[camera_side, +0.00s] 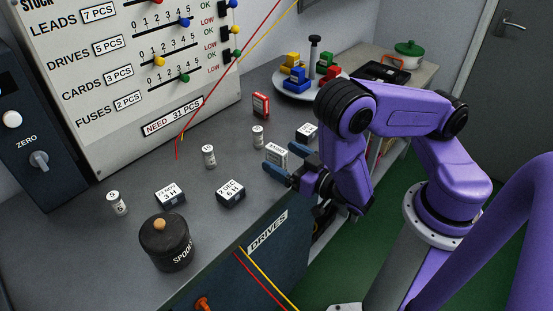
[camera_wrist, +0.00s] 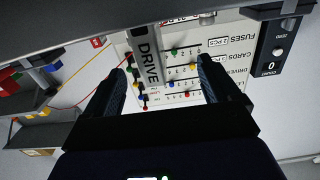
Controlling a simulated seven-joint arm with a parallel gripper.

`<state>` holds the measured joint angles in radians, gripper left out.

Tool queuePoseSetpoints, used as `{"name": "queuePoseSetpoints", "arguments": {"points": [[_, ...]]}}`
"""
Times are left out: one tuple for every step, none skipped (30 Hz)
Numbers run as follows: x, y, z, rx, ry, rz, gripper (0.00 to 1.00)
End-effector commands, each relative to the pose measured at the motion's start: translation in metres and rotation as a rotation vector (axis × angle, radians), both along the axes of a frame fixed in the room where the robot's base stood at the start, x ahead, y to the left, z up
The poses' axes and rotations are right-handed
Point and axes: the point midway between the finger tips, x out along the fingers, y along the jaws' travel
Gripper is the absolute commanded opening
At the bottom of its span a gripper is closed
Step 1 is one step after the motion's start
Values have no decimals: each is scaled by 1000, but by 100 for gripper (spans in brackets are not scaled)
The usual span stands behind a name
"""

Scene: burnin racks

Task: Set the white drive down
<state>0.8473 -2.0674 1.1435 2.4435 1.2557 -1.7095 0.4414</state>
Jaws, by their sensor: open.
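A pale grey-white drive (camera_side: 276,154) stands upright near the front edge of the bench in the side view. My gripper (camera_side: 288,162) is around it, with one blue finger on the near side and one on the far side. In the wrist view a grey bar marked DRIVE (camera_wrist: 149,62) shows between the two fingers of my gripper (camera_wrist: 160,80), with space on both sides. The fingers are open. The drive's lower part is partly hidden by the near finger.
White-topped dark blocks (camera_side: 230,192) and small white cylinders (camera_side: 209,156) stand left of my gripper. A red device (camera_side: 261,105) stands behind. A black SPOOLS pot (camera_side: 165,243) is at front left. A round tray (camera_side: 284,88) holds coloured blocks. Red and yellow cords (camera_side: 232,86) cross the board.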

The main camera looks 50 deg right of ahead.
Motion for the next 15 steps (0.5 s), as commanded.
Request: {"name": "queuePoseSetpoints", "arguments": {"points": [[7, 5, 12, -2, -11, 4, 89], [10, 9, 19, -17, -19, 16, 89], [13, 15, 29, -45, -36, 39, 89], [15, 19, 36, -68, -49, 59, 89], [15, 24, 43, -91, -64, 79, 89], [16, 29, 52, -120, -80, 106, 89], [16, 33, 58, -142, -95, 127, 89], [15, 37, 64, -161, -107, 147, 89], [15, 43, 71, -184, -119, 175, 89], [14, 47, 76, -200, -126, 194, 89], [13, 51, 80, -210, -128, 213, 89], [13, 55, 84, -221, -124, 236, 89], [12, 59, 86, -226, -116, 254, 89], [12, 62, 87, -228, -103, 270, 89], [12, 67, 87, -223, -74, 291, 89]]}}
